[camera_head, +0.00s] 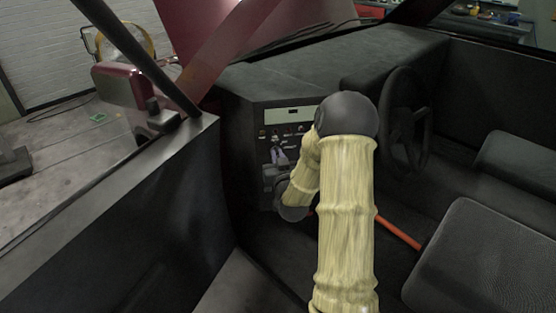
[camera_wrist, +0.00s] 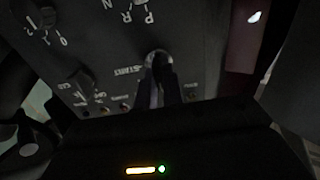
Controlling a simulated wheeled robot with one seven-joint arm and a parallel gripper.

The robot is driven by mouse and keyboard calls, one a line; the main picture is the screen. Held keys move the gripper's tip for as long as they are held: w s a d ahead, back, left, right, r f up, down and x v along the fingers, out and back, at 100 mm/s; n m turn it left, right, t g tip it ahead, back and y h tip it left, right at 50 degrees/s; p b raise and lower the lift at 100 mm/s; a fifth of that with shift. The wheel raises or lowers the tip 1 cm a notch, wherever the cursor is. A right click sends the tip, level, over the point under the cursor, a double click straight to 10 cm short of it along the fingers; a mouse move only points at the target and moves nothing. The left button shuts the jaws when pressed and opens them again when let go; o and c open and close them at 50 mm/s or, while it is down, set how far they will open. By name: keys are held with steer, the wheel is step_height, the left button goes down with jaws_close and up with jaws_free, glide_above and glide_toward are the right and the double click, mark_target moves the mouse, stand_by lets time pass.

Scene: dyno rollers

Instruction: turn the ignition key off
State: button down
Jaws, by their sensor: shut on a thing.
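My gripper (camera_wrist: 160,72) is shut at the dark control panel (camera_wrist: 105,45) beside the START label, its two dark fingers close together on the ignition key (camera_wrist: 156,92). The key is mostly hidden between the fingers, so its exact angle cannot be told. In the head view my gripper (camera_head: 279,156) touches the front of the same panel (camera_head: 262,122), left of the steering wheel, and the key cannot be made out there.
A rotary knob (camera_wrist: 47,17) marked with numbers and a smaller knob (camera_wrist: 82,82) sit near my fingers. The steering wheel (camera_head: 405,120) stands right of my arm. Seats (camera_head: 490,255) are at the right; the door (camera_head: 150,225) is at the left.

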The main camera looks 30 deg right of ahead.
stand_by(0.3)
steer(key=c, duration=1.5)
jaws_free()
steer(key=shift+s, duration=0.1)
